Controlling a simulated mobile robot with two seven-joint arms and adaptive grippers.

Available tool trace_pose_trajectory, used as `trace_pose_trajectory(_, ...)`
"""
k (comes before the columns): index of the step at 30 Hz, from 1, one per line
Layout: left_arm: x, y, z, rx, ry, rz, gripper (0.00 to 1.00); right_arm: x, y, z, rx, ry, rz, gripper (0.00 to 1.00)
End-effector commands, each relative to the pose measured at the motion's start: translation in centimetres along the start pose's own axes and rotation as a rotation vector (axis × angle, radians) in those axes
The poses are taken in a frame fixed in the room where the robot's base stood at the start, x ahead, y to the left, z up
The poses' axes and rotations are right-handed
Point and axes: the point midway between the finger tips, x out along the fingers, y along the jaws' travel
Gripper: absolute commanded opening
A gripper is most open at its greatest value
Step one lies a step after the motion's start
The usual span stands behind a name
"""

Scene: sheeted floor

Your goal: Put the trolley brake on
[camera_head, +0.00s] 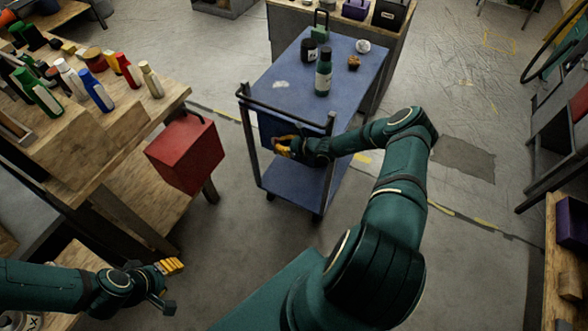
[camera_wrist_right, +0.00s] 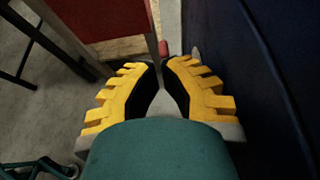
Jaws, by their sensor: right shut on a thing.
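The blue trolley (camera_head: 345,80) stands on the floor with its dark push handle (camera_head: 285,108) facing me. My right gripper (camera_head: 284,146) is at the near side of the trolley, below the handle and above the lower shelf. In the right wrist view its yellow fingers (camera_wrist_right: 163,65) are closed in around a small red piece (camera_wrist_right: 163,47) beside a grey post; this looks like the brake lever, mostly hidden by the fingers. My left gripper (camera_head: 170,284) is open and empty, low at the left, away from the trolley.
Bottles and jars, including a dark green bottle (camera_head: 323,72), stand on the trolley's top. A red box (camera_head: 184,152) hangs beside the wooden workbench (camera_head: 95,125) at left. A cabinet (camera_head: 400,50) stands behind the trolley.

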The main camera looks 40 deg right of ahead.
Motion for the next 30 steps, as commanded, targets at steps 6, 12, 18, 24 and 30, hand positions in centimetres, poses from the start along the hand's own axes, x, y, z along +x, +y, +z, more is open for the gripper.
trace_pose_trajectory(6, 0.2, -0.1, 0.0, 0.000, 0.000, -0.001, 0.47, 0.6, -0.2, 0.5, 0.000, -0.002, 0.000, 0.00)
trace_pose_trajectory(12, 0.2, -0.1, 0.0, 0.000, 0.000, -0.001, 0.47, 0.7, -0.2, 0.6, 0.000, -0.002, 0.000, 0.00)
trace_pose_trajectory(18, 0.2, -0.1, 0.0, 0.000, 0.000, -0.001, 0.47, 0.7, -0.2, 0.6, 0.000, -0.001, 0.000, 0.00)
trace_pose_trajectory(24, 0.2, -0.1, 0.0, 0.000, 0.000, -0.001, 0.47, 0.1, -0.3, 0.5, 0.001, 0.000, -0.001, 0.00)
trace_pose_trajectory(30, 0.2, -0.1, 0.0, 0.000, 0.000, -0.001, 0.47, -3.0, -0.4, 0.6, 0.000, 0.000, -0.003, 0.00)
